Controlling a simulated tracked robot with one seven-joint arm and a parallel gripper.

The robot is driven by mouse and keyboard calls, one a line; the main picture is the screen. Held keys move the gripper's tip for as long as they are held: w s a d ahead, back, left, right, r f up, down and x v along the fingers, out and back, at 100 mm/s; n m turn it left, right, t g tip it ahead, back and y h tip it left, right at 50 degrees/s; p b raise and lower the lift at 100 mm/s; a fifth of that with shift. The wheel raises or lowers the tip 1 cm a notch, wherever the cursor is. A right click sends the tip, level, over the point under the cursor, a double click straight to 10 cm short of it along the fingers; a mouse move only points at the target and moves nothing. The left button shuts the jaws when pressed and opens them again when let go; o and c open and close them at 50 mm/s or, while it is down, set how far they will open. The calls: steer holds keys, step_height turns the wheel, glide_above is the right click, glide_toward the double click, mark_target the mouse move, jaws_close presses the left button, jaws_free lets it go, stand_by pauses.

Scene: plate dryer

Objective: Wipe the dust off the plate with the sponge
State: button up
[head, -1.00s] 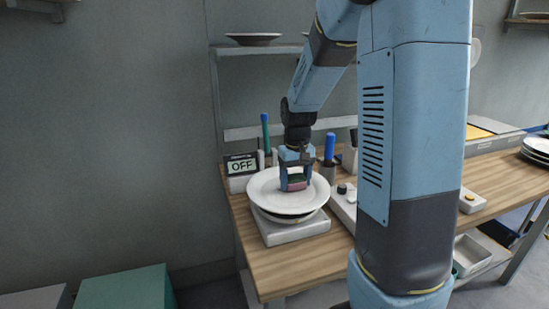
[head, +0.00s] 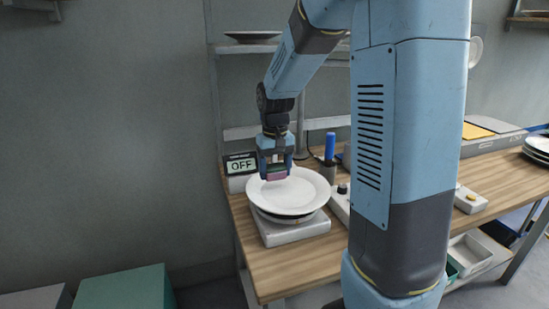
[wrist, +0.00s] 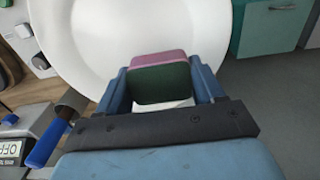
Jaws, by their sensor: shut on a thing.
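The white plate (head: 296,193) rests on a dark-rimmed stand on a pale base on the wooden bench. It also fills the upper part of the wrist view (wrist: 100,45). My gripper (head: 276,172) is over the plate's back left part, shut on the sponge. The sponge (wrist: 160,80) is pink on one side and dark green on the other. It shows between my two blue fingers in the wrist view. I cannot tell whether it touches the plate. I see no clear dust on the plate in either view.
A display reading OFF (head: 241,165) stands just left of the plate. A holder with a blue-handled tool (head: 330,148) stands behind right. A control box with a knob (head: 341,197) is to the right. A shelf with a plate (head: 252,37) is above. Teal box (head: 125,288) at lower left.

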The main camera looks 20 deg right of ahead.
steer(key=shift+r, duration=2.05)
